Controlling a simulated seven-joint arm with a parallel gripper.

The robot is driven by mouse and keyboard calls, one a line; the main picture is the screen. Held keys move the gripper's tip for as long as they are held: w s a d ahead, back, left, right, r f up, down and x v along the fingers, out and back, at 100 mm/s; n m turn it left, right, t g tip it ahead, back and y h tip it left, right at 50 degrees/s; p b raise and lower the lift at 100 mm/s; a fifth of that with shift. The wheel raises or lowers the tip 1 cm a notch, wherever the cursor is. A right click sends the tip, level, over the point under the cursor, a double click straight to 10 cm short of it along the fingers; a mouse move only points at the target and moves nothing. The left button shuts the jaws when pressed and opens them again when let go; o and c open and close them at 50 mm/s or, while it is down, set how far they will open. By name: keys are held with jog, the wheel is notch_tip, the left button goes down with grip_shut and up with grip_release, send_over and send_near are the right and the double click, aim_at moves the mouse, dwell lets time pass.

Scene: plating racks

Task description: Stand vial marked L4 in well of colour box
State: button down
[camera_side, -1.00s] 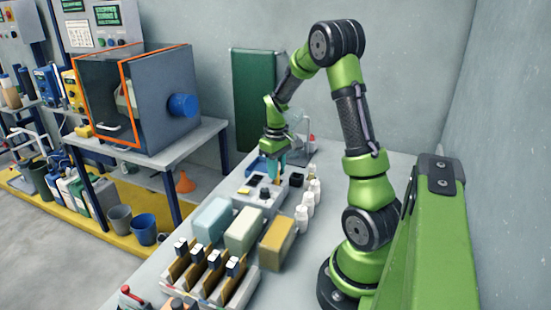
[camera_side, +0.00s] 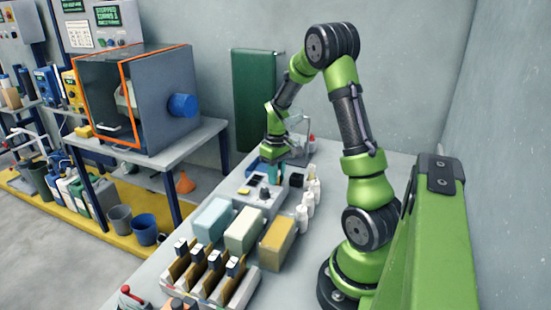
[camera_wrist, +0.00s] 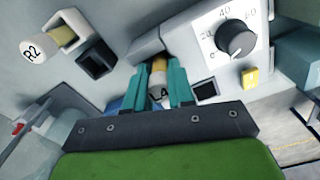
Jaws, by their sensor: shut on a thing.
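My gripper (camera_wrist: 162,78) is shut on the vial marked L4 (camera_wrist: 158,94); its white cap shows between the teal fingers, with a bit of amber body beyond it. The colour box (camera_wrist: 186,50) is a grey box with a dial, a yellow button and a dark square opening (camera_wrist: 205,90) just right of the fingers. In the side view, my gripper (camera_side: 272,167) is low at the far end of the colour box (camera_side: 245,203). The vial is not clear there, and I cannot tell whether its lower end touches anything.
In the side view, white bottles (camera_side: 308,200) stand right of the box. Pale blocks (camera_side: 246,230) and a rack (camera_side: 210,275) stand in front.

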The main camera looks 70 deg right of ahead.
jog(key=shift+a+f, duration=0.15)
jog(key=shift+f, duration=0.45)
jog(key=c, duration=1)
grip_release()
jog(key=shift+o, duration=0.6)
jog(key=shift+r, duration=0.4)
notch_tip(320, 180, up, 17)
jog(key=shift+r, duration=0.15)
jog(key=s+a+r+t+y, duration=0.1)
jog(key=s+a+t, duration=0.1)
jog(key=a, duration=1.2)
jog(key=s+a+r+t+y, duration=0.1)
jog(key=s+a+t, duration=0.2)
jog(key=a, duration=1.1)
jog(key=shift+s+a+t, duration=0.25)
jog(key=shift+a+t, duration=0.05)
jog(key=shift+t, duration=0.8)
